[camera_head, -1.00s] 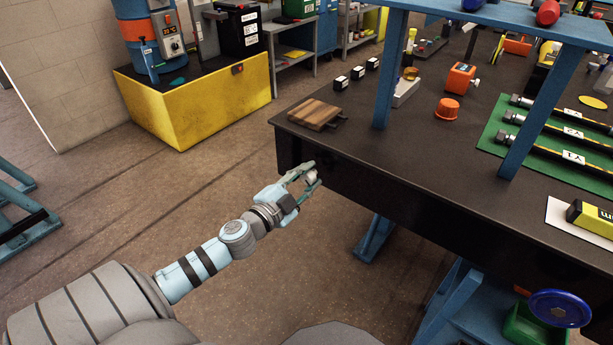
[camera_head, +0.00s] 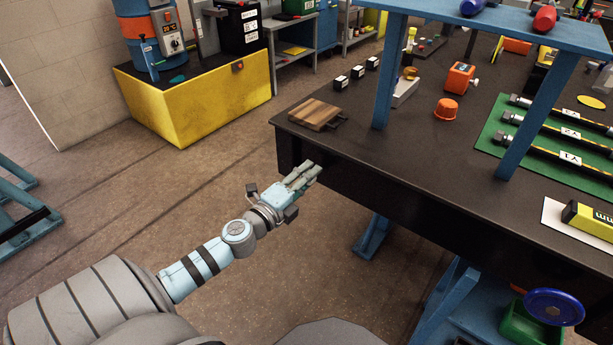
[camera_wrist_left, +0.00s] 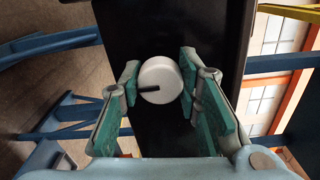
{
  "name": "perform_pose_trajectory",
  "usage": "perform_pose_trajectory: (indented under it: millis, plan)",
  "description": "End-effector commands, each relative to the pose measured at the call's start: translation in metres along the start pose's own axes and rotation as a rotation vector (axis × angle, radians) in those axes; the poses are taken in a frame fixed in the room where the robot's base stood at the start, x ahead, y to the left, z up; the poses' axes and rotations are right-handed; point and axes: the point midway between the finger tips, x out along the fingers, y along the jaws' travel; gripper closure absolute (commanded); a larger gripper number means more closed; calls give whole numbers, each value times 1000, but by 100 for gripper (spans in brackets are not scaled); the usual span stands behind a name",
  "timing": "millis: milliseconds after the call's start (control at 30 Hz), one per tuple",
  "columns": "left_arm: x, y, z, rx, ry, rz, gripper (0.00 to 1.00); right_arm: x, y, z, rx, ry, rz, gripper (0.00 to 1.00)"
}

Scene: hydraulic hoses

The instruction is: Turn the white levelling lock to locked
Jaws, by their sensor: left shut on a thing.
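The white levelling lock (camera_wrist_left: 163,74) is a round white knob on the dark front face of the workbench (camera_head: 400,200). A black pointer mark on it points left in the left wrist view. My left gripper (camera_head: 311,171) is at the bench's front side, near its left corner. In the left wrist view its green-padded fingers (camera_wrist_left: 158,84) are shut on the knob, one on each side. In the head view the fingers hide the knob. My right gripper is not in view.
A wooden block (camera_head: 315,114) lies on the bench corner above my left gripper. A blue shelf post (camera_head: 388,75) stands on the bench top.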

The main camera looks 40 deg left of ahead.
Motion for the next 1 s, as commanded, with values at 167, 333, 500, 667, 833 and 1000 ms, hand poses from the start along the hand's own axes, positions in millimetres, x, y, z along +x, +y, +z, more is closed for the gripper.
perform_pose_trajectory:
  millis: [167, 333, 500, 667, 833, 1000]
  plan:
    - [0, 0, 0, 40, 1, 1, 98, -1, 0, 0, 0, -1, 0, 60]
    - [0, 1, 0, 51, 1, 1, 98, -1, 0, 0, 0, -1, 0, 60]
    - [0, 1, 0, 51, 1, 1, 98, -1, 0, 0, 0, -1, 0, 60]
    - [0, 1, 0, 51, 1, 1, 63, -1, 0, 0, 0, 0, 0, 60]
    - [0, 0, 0, 50, 1, 1, 49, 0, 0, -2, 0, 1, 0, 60]
    - [0, 0, 0, 50, 0, 0, 49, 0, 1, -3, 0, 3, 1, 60]
